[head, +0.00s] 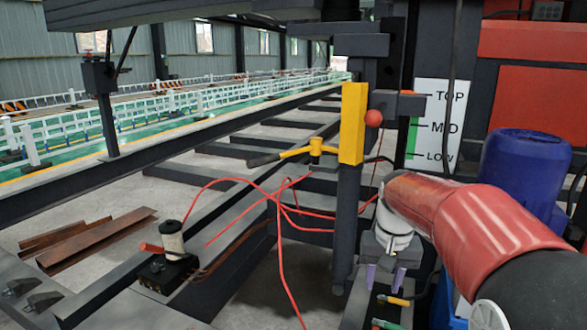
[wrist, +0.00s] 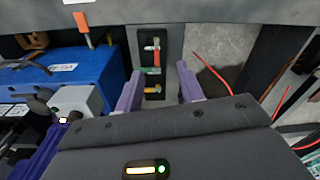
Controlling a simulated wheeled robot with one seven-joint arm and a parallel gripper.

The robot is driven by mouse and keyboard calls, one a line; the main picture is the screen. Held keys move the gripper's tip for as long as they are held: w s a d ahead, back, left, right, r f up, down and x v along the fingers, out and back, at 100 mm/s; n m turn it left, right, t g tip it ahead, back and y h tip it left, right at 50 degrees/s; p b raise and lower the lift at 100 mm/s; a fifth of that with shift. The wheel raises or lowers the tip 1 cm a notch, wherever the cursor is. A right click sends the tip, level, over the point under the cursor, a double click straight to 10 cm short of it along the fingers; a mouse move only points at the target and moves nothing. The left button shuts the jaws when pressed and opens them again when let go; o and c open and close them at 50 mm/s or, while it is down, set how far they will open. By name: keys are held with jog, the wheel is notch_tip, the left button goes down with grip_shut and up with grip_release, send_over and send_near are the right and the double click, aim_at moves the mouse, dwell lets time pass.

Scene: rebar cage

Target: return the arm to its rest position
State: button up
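My gripper (head: 385,278) hangs at the lower right of the head view, below my red and white arm, with its two purple fingers pointing down. The wrist view shows both fingers of my gripper (wrist: 160,90) spread apart with nothing between them. Beyond the fingertips is a dark panel (wrist: 141,54) with small coloured handles. The same handles show below my gripper in the head view, where a yellow-tipped handle (head: 394,300) lies just under the fingers. I see a gap between the fingers and the panel, but cannot tell how large it is.
A dark post with a yellow block (head: 353,122) stands left of my arm. A blue motor (head: 525,170) and a TOP/MID/LOW sign (head: 439,125) are at the right. A blue box (wrist: 80,85) lies left of my fingers.

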jog(key=s+a+n+t, duration=0.2)
jog(key=s+a+t, duration=0.1)
jog(key=s, duration=1.8)
jog(key=shift+s+f+t, duration=0.2)
jog(key=shift+s+t, duration=0.05)
jog(key=shift+t, duration=0.65)
jog(key=shift+s, duration=0.1)
